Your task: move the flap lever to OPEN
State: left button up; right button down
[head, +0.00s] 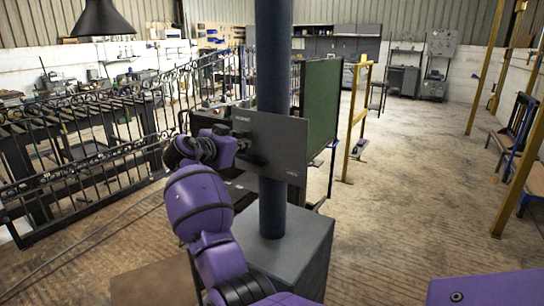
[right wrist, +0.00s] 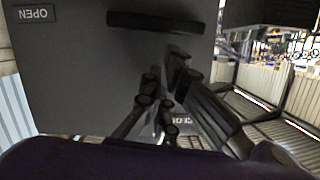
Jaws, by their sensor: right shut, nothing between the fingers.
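A dark grey plate (head: 280,145) is fixed to the thick blue-grey post (head: 273,60), with small labels near its upper left and lower right. In the right wrist view the plate (right wrist: 70,75) appears upside down. Its OPEN label (right wrist: 32,13) is at the top left, and a partly hidden label beginning CLO (right wrist: 180,119) is near my fingers. A dark bar (right wrist: 155,21), probably the lever's grip, runs across the plate, apart from the fingertips. My right gripper (head: 254,153) is shut and empty in front of the plate; it also shows in the right wrist view (right wrist: 167,82). My left gripper is out of view.
The post stands on a grey box-shaped base (head: 285,255). Black ornamental railings (head: 90,140) stand at the left. A green panel (head: 321,105) and a yellow frame (head: 356,120) are behind the plate. Open floor (head: 410,190) lies to the right.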

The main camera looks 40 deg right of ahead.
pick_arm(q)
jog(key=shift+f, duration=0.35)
pick_arm(e)
jog(key=shift+w+a+f+n, duration=0.2)
jog(key=shift+w+f+n, duration=0.2)
jog(key=shift+n, duration=0.3)
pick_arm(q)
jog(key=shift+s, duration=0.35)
pick_arm(e)
jog(key=shift+r, duration=0.15)
